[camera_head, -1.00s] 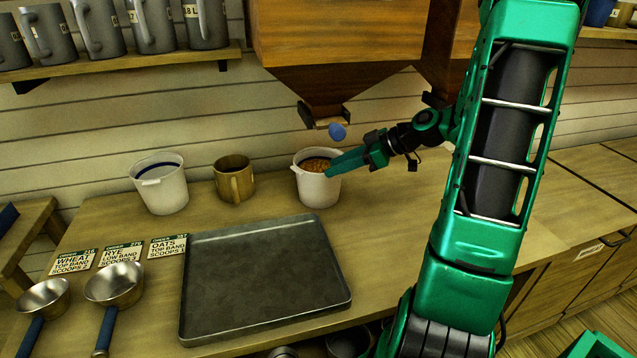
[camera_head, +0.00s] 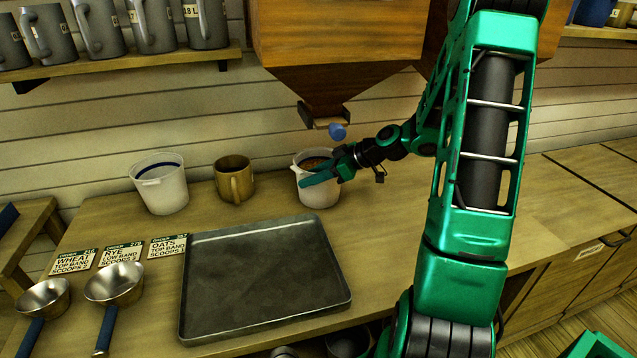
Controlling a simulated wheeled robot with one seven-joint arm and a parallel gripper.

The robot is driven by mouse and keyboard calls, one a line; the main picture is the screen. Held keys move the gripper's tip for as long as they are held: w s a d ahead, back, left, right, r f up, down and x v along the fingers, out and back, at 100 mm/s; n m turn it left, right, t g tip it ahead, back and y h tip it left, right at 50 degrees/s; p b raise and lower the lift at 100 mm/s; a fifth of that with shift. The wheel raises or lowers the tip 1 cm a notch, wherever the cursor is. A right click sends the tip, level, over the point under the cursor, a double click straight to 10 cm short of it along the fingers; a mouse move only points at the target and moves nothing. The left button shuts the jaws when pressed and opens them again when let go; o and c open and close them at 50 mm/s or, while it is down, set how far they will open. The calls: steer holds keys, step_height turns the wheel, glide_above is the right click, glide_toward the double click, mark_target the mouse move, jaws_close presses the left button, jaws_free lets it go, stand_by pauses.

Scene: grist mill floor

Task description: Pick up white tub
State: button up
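Two white tubs stand upright on the wooden counter. One white tub (camera_head: 318,196) is below the hopper spout and holds brown contents. The other white tub (camera_head: 162,192) is at the left, has a dark blue band inside its upper part, and no contents show in it. My gripper (camera_head: 322,177) is at the tub below the spout. A green finger crosses the front of that tub just below its rim. I cannot see a second finger clearly, nor whether the gripper touches the tub.
A tan mug (camera_head: 234,181) stands between the tubs. A metal tray (camera_head: 262,275) lies in front. Labelled cards (camera_head: 120,252) and two metal scoops (camera_head: 114,288) are at the left. The wooden hopper (camera_head: 335,40) with a blue knob (camera_head: 337,132) hangs close above the gripper.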

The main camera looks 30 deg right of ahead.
steer(key=shift+c, duration=0.3)
jaws_close()
stand_by(1.1)
